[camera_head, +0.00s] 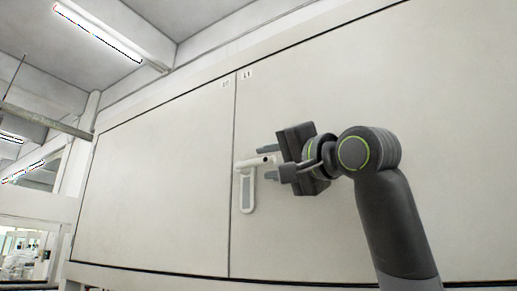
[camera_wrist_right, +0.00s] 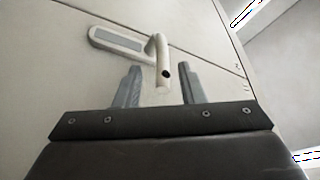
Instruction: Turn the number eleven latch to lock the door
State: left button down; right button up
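The latch (camera_head: 247,187) is a pale handle with a long plate and a grey inset, mounted on the cabinet door beside the vertical seam. Its lever (camera_head: 253,162) points right in the head view, toward my right gripper. A small label reading 11 (camera_head: 246,74) sits above it near the door top. My right gripper (camera_head: 270,157) is open, its fingers reaching toward the lever. In the right wrist view the lever (camera_wrist_right: 162,65) ends between the two spread fingers of the gripper (camera_wrist_right: 158,87); contact is not visible. My left gripper is not in view.
A second door panel (camera_head: 160,180) lies left of the seam and looks flush with the right one (camera_head: 330,240). Ceiling lamps (camera_head: 95,30) and a beam (camera_head: 45,120) show at the upper left. The panel face around the latch is clear.

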aim_at(264, 162)
jog(key=p+x, duration=0.1)
jog(key=x, duration=0.2)
jog(key=shift+a+r+p, duration=0.15)
jog(key=shift+a+p, duration=0.1)
jog(key=shift+p, duration=0.05)
jog(key=shift+w+a, duration=0.15)
jog(key=shift+w, duration=0.3)
jog(key=shift+s, duration=0.1)
jog(key=shift+c, duration=0.7)
grip_shut()
